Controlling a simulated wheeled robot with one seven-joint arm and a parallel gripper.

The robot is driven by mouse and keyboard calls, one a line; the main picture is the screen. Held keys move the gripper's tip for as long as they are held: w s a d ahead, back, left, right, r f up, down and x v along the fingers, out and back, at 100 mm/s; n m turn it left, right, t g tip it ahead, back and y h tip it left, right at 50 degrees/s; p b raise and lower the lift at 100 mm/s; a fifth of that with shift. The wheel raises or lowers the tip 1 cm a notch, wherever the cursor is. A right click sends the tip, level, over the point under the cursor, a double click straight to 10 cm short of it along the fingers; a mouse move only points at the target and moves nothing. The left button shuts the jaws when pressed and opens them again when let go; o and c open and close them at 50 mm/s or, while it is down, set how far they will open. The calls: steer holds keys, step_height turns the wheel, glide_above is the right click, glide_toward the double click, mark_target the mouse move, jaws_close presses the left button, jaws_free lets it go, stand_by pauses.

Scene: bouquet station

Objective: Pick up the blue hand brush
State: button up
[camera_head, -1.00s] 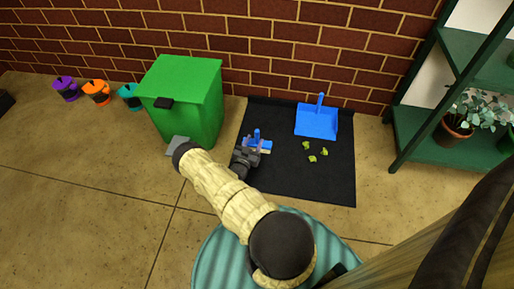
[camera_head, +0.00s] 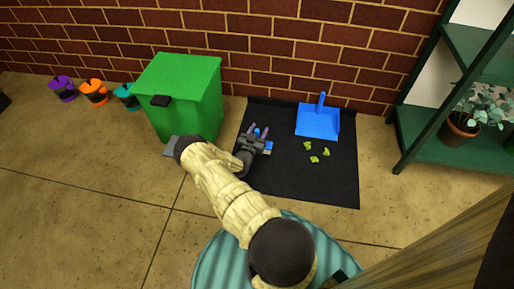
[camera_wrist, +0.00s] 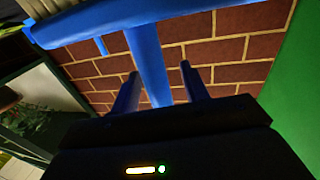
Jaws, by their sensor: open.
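The blue hand brush (camera_head: 268,146) is on the left part of the black mat (camera_head: 310,186), partly covered by my gripper. In the wrist view its blue handle (camera_wrist: 148,58) runs down between my two fingers, and its wide blue head (camera_wrist: 120,17) crosses the top. My gripper (camera_head: 257,131) is open at the brush, with one finger on each side of the handle. In the wrist view gaps show beside the handle between the fingertips (camera_wrist: 160,70). I cannot tell whether either finger touches it. The bristles are hard to make out.
A blue dustpan (camera_head: 318,122) stands at the mat's back right, with several green scraps (camera_head: 314,159) before it. A green bin (camera_head: 185,95) stands close left of my gripper. A dark green shelf (camera_head: 450,150) with a plant is at the right. The mat's front right is clear.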

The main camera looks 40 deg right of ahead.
stand_by(0.5)
jaws_close()
steer(key=shift+r, duration=0.15)
step_height(320, 180, up, 10)
steer(key=p, duration=0.6)
steer(key=shift+p, duration=0.35)
